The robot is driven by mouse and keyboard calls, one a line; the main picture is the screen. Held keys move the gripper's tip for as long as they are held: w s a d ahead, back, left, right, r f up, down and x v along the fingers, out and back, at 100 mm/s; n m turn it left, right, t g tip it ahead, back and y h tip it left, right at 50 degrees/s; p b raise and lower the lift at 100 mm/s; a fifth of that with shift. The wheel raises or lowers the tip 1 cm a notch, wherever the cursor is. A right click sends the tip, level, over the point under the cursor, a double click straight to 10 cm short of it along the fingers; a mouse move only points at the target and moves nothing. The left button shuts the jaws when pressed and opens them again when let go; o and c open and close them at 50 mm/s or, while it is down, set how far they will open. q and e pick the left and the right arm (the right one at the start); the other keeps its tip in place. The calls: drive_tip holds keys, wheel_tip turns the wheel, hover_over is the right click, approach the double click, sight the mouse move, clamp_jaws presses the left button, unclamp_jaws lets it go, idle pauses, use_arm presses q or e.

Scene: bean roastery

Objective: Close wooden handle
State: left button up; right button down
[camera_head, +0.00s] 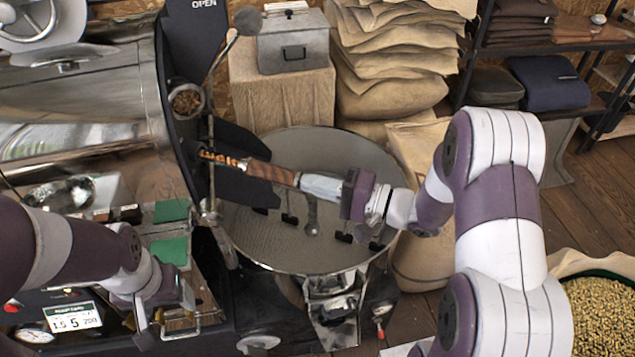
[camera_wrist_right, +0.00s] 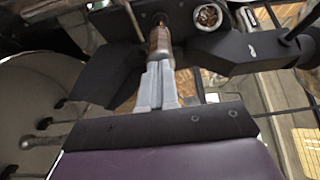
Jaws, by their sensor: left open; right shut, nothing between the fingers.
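The wooden handle (camera_head: 262,170) sticks out to the right from the front of the roaster drum, with a dark metal part behind it. My right gripper (camera_head: 300,180) is shut and empty, its fingertips at the free end of the handle; I cannot tell whether they touch. In the right wrist view the handle (camera_wrist_right: 160,42) stands straight ahead of the closed fingers (camera_wrist_right: 162,65), which hide part of it. My left gripper (camera_head: 178,318) is open at the lower left, by the control panel, well away from the handle.
The round cooling tray (camera_head: 265,240) lies below my right gripper. The steel roaster drum (camera_head: 80,110) fills the left. A metal box (camera_head: 293,45) and stacked sacks (camera_head: 395,60) stand behind. A sack of beans (camera_head: 600,310) is at the lower right.

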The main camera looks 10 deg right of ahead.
sight(265, 170)
drive_tip(key=x, duration=0.1)
drive_tip(key=p+x, duration=0.1)
drive_tip(key=x, duration=0.1)
drive_tip(key=shift+w+a+r+p, duration=0.1)
drive_tip(key=shift+a+r+p, duration=0.2)
drive_tip(key=shift+a+p, duration=0.1)
drive_tip(key=x, duration=0.3)
drive_tip(key=p+x, duration=0.1)
drive_tip(key=x, duration=0.3)
drive_tip(key=shift+d+f, duration=0.1)
drive_tip(key=shift+f, duration=0.1)
drive_tip(key=shift+d, duration=0.1)
